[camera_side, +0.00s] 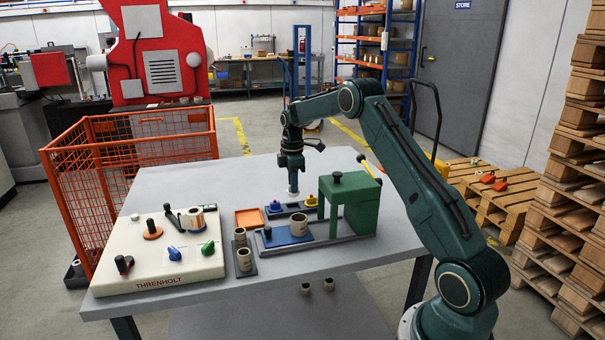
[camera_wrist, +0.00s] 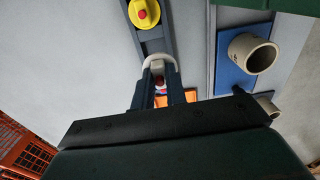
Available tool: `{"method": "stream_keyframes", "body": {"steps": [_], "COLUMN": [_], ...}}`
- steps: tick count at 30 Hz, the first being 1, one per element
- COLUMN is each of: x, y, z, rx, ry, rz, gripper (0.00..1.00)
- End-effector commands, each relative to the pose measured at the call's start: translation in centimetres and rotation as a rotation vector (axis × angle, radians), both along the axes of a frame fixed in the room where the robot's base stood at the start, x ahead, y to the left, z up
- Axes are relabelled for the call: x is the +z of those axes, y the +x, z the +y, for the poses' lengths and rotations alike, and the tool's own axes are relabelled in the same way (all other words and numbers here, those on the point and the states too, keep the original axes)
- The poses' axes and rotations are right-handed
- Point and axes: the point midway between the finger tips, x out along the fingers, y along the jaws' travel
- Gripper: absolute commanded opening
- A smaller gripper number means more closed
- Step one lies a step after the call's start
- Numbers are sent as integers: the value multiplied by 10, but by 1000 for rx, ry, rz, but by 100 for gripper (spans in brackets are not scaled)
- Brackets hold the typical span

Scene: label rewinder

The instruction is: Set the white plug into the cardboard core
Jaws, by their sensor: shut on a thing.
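My gripper (camera_side: 292,183) points down above the dark blue tray on the table. Its fingers, seen also in the wrist view (camera_wrist: 160,82), are shut on the white plug (camera_side: 293,191). The plug's pale rounded rim (camera_wrist: 158,60) shows past the fingertips, with a small red spot near it. The cardboard core (camera_side: 299,225) stands upright on a blue plate (camera_side: 281,238), to the right of and nearer than my gripper in the side view. In the wrist view the core (camera_wrist: 252,54) lies to the right, open end up, apart from the plug.
A yellow plug with a red knob (camera_side: 311,201) sits in the dark tray (camera_side: 290,209). A green press frame (camera_side: 352,205) stands right of the core. Two more brown cores (camera_side: 244,259) stand to the left. A cream THRENHOLT machine (camera_side: 160,262) fills the table's left.

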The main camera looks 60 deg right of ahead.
Motion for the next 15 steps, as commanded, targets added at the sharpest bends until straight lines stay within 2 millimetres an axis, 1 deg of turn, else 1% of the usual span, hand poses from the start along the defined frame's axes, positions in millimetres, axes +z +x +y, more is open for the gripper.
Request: {"method": "stream_keyframes", "body": {"steps": [8,15], "x": [24,46], "y": [-17,-43], "z": [30,67], "rx": [-2,-6], "ry": [-1,-1], "rz": [-3,-3], "gripper": [0,0]}}
